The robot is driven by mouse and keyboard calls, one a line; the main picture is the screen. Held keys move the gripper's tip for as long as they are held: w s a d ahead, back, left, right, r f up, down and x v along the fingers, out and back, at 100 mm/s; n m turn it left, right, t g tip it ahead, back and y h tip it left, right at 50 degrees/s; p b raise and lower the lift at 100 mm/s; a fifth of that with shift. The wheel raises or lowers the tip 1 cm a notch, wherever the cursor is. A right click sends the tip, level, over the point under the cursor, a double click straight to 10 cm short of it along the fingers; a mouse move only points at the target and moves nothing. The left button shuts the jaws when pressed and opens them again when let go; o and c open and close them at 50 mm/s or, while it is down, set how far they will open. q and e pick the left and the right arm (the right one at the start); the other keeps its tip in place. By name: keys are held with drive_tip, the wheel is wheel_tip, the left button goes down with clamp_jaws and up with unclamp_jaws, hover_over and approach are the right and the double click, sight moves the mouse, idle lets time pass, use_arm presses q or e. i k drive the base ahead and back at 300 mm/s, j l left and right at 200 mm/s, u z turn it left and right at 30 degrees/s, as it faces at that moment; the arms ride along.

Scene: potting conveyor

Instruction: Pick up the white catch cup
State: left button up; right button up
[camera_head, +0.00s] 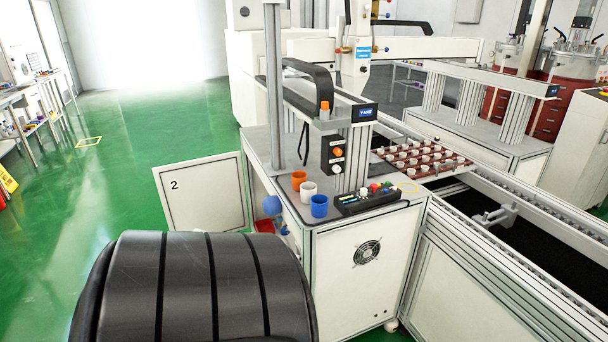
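The white catch cup (309,192) stands upright on the top of a white machine cabinet. It is between an orange cup (299,180), behind it to the left, and a blue cup (319,206), in front of it to the right. The three cups form a short diagonal row near the cabinet's left edge. Neither of my grippers shows in the head view. A large dark ribbed part, which seems to be mine, fills the lower left.
A control box with buttons (366,199) lies right of the cups, and a grey post (274,90) rises behind them. A panel marked 2 (202,193) stands out at left. A red-brown tray of small cups (420,158) is on the conveyor. Green floor at left is open.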

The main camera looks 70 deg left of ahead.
sight(309, 193)
drive_tip(key=k+u, duration=0.15)
drive_tip(key=u, duration=0.2)
drive_tip(key=k+j+u, duration=0.1)
drive_tip(key=u, duration=1.65)
drive_tip(key=k+j, duration=0.05)
drive_tip(key=j, duration=0.05)
